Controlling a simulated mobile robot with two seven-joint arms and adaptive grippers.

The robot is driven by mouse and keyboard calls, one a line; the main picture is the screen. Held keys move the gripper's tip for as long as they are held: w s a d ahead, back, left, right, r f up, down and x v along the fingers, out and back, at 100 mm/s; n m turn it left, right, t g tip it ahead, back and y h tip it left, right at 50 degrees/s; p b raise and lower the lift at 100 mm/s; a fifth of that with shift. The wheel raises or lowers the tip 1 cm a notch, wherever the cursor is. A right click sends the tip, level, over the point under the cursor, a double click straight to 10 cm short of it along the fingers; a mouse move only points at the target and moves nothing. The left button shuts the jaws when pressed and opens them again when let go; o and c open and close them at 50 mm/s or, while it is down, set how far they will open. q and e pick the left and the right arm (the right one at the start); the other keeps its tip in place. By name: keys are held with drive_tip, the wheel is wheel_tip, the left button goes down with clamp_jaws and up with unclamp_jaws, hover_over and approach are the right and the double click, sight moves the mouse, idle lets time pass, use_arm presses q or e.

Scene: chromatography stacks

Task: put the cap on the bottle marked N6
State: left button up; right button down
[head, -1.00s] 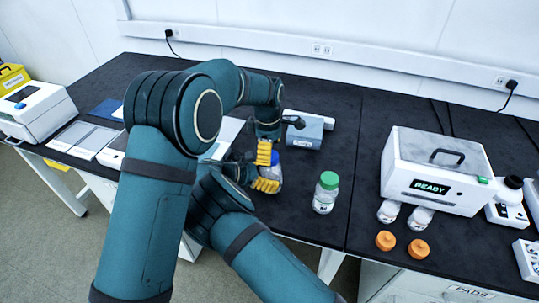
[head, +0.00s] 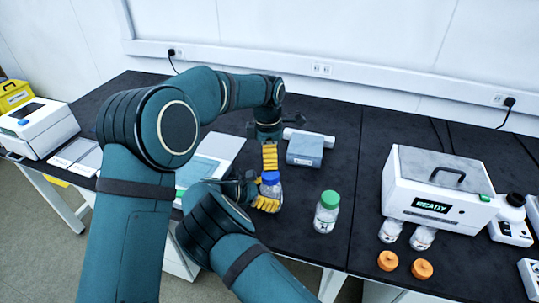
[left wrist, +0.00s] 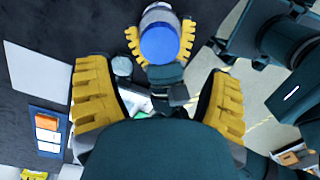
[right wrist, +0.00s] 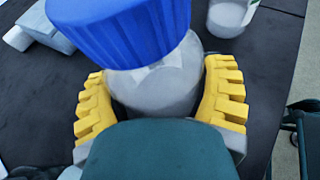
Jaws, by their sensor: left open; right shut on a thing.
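My right gripper (head: 266,203) is shut around the body of a clear bottle (right wrist: 160,88) with greyish contents. A ribbed blue cap (right wrist: 128,28) is on top of this bottle; it shows also in the head view (head: 271,178) and from the top in the left wrist view (left wrist: 160,43). I cannot tell how tightly it sits. No marking on the bottle is readable. My left gripper (left wrist: 158,100) is open and empty, apart from the cap; in the head view its yellow fingers (head: 270,157) are just behind the cap.
A green-capped bottle (head: 327,212) stands to the right. Two small bottles (head: 390,231) (head: 423,238) and two orange caps (head: 388,261) (head: 422,270) are by a white READY box (head: 432,190). A grey-blue device (head: 305,150) stands behind the grippers.

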sight(270, 174)
use_arm(q)
drive_tip(key=shift+r, duration=0.15)
drive_tip(key=shift+s+d+f, duration=0.1)
drive_tip(key=shift+s+f, duration=0.05)
drive_tip(key=shift+f, duration=3.85)
drive_tip(key=c, duration=1.3)
drive_tip(key=shift+m, duration=1.5)
